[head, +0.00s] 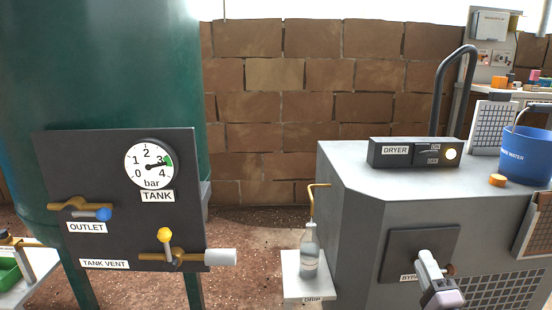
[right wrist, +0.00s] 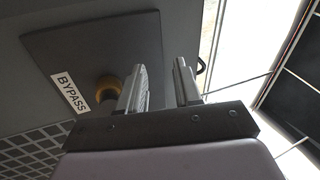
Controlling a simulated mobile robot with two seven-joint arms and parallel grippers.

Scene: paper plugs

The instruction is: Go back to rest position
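My right gripper (head: 428,257) is in front of the dark BYPASS panel (head: 407,243) on the grey dryer cabinet. In the right wrist view its two fingers (right wrist: 162,66) stand apart with a gap and nothing visible between them. A brass bypass fitting (right wrist: 106,88) shows just left of the left finger, partly hidden by it. I cannot tell whether the finger touches it. In the head view the gripper covers part of the panel and its label. My left gripper is not in view.
The tank panel (head: 105,228) with gauge, blue outlet handle (head: 103,214) and yellow vent handle (head: 164,236) stands at left. A bottle (head: 309,252) stands on the DRIP shelf. A blue bucket (head: 525,157) and orange cap (head: 497,180) sit on the cabinet top.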

